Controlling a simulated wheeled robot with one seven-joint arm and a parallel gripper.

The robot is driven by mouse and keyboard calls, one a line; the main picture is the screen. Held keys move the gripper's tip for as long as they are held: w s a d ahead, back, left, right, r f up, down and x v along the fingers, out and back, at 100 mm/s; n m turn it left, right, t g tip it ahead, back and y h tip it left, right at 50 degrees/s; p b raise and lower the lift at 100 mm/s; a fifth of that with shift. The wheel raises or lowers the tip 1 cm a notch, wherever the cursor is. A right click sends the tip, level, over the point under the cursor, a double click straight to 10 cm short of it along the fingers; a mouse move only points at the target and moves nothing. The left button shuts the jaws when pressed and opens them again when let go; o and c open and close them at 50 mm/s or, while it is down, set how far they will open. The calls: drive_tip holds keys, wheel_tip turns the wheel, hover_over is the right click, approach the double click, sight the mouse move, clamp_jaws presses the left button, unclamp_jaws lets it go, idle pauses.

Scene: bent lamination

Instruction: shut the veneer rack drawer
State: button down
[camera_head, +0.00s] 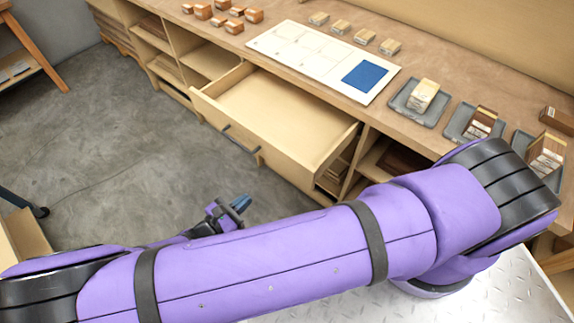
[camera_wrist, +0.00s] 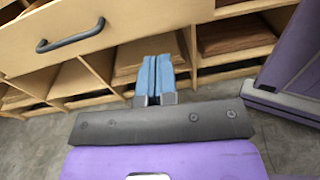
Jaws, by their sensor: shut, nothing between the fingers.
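The veneer rack drawer (camera_head: 283,110) is pulled well out from under the bench in the head view. It looks empty, and its front panel carries a dark bar handle (camera_head: 240,142). The drawer front (camera_wrist: 130,22) and handle (camera_wrist: 70,38) also show at the upper left of the wrist view. My gripper (camera_head: 240,203) is in front of the drawer, out over the floor and apart from it. In the wrist view the blue fingertips (camera_wrist: 155,75) are together with nothing between them. They point toward the shelves below the drawer, right of the handle.
The bench top (camera_head: 430,65) holds a white board (camera_head: 325,60) with a blue square, several small wood blocks and grey trays (camera_head: 418,100). Open shelves (camera_wrist: 235,38) with veneer sheets flank the drawer. Clear concrete floor (camera_head: 110,150) lies to the left.

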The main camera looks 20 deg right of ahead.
drive_tip(key=f+n+t, duration=0.1)
approach(285, 166)
drive_tip(key=x, duration=0.7)
drive_tip(key=shift+w+d, duration=0.1)
drive_tip(key=shift+d, duration=0.15)
